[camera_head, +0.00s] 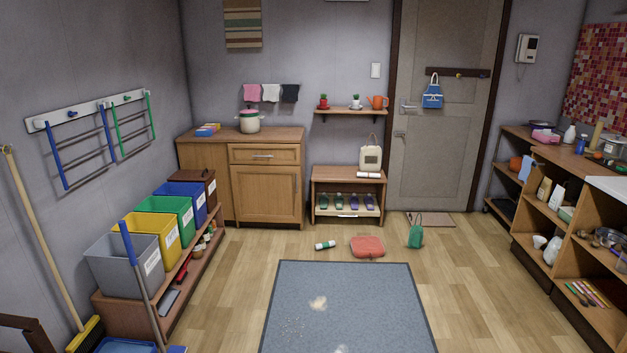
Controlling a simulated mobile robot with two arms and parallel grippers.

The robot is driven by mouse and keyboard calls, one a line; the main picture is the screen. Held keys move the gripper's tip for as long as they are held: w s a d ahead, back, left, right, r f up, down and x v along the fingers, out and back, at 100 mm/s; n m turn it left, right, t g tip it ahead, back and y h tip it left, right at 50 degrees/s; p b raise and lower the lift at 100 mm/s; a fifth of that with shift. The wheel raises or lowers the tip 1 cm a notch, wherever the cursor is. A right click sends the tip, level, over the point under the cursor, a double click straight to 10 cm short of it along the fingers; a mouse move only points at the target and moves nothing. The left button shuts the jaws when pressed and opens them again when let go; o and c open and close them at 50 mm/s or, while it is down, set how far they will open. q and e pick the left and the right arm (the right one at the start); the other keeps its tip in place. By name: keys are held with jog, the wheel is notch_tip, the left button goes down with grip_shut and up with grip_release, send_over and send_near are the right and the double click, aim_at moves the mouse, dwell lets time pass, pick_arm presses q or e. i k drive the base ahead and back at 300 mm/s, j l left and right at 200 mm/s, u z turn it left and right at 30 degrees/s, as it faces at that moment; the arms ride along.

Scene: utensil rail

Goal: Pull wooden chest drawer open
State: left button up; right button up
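The wooden chest (213,184) stands against the back wall, left of the middle. Its drawer (242,154) is at the top of its front, with a horizontal metal handle (263,156). The drawer front looks flush with the chest, so the drawer appears shut. Below it is a wooden door (265,193) that also looks shut. Neither of my grippers shows in the head view.
A grey mat (345,290) with spilled patches lies on the floor. Coloured bins (152,238) line the left wall.

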aim_at(239, 153)
jog(key=i, duration=2.25)
